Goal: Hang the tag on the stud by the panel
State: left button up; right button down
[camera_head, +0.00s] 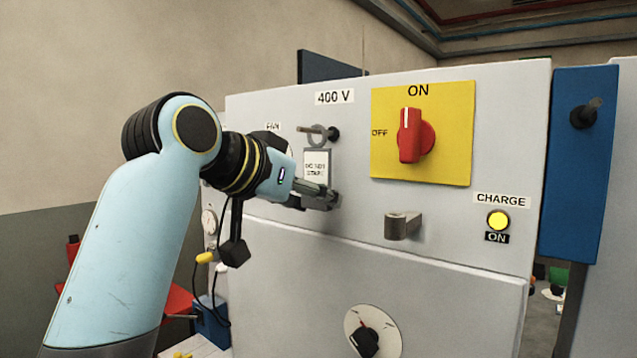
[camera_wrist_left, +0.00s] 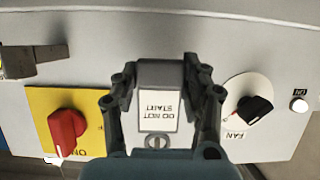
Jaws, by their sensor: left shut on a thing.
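The tag (camera_head: 316,168) is a grey plate with a white "DO NOT START" label and a ring-shaped hole at its top. My left gripper (camera_head: 318,197) is shut on the tag's lower end, in front of the white panel face (camera_head: 270,90). A stud (camera_head: 333,133) with a dark base and thin metal pin stands out from the panel at the tag's top. The pin overlaps the ring in the picture; I cannot tell whether it passes through. In the left wrist view the tag (camera_wrist_left: 158,108) appears upside down between the fingers (camera_wrist_left: 160,76). The right gripper is not in view.
A red switch (camera_head: 411,138) on a yellow plate sits right of the tag. A grey handle (camera_head: 402,226) juts out below it. A lit charge lamp (camera_head: 498,220) is farther right. Another dark stud (camera_head: 584,116) projects from the blue panel (camera_head: 575,190).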

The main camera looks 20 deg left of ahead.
pick_arm(q)
jog(key=p+v, duration=0.1)
jog(key=v, duration=0.2)
jog(key=f+p+v, duration=0.1)
jog(key=p+v, duration=0.1)
jog(key=shift+s+a, duration=0.2)
jog(key=shift+s, duration=0.35)
jog(key=shift+r, duration=0.1)
